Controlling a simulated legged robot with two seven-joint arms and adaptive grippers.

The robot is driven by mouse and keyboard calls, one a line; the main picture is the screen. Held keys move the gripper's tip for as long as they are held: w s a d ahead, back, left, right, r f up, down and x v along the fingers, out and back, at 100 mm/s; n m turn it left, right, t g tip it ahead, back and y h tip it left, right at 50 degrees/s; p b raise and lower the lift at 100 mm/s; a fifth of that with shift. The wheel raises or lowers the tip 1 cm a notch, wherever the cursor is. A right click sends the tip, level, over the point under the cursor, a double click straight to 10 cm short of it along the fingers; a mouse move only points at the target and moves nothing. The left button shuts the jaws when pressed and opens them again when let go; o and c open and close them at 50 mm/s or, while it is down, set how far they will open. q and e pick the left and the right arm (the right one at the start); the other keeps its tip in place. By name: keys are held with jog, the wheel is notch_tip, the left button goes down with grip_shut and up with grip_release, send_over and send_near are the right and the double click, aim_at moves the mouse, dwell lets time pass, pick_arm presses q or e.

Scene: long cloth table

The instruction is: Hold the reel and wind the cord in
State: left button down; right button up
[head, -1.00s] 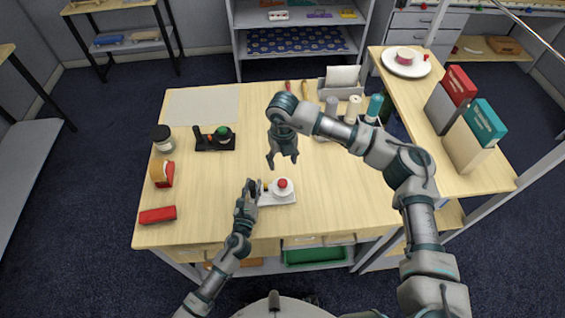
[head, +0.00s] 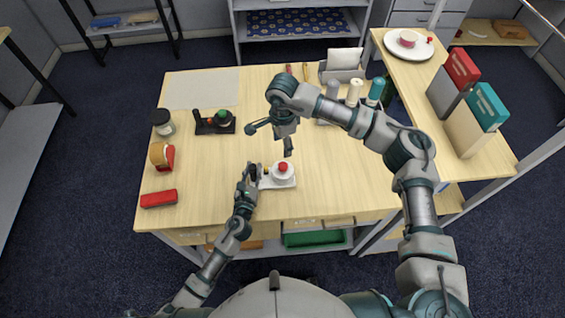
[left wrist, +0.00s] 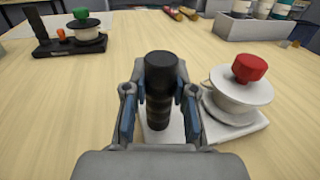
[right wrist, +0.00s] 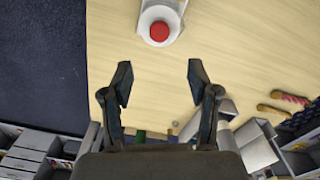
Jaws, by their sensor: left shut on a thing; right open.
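The reel (head: 283,178) is white with a red crank knob (right wrist: 159,31), on a white base plate near the table's front. It also shows in the left wrist view (left wrist: 238,97), with a black ribbed upright handle (left wrist: 160,88) at its left. My left gripper (left wrist: 158,92) has its fingers on both sides of this handle and is shut on it. My right gripper (head: 269,141) is open and empty, above and behind the reel, apart from the knob. In the right wrist view the knob lies beyond its spread fingertips (right wrist: 160,75). I cannot make out the cord.
A second reel with a green knob (head: 222,118) stands on a black base (head: 206,128) farther back left. A jar (head: 163,123), a red-and-orange item (head: 161,156) and a red box (head: 159,198) line the left edge. Bottles stand back right. The table's middle is clear.

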aim_at(283, 165)
notch_tip(283, 165, down, 12)
jog(key=n, duration=0.3)
dwell(0.4)
jog(key=shift+c, duration=0.3)
grip_shut()
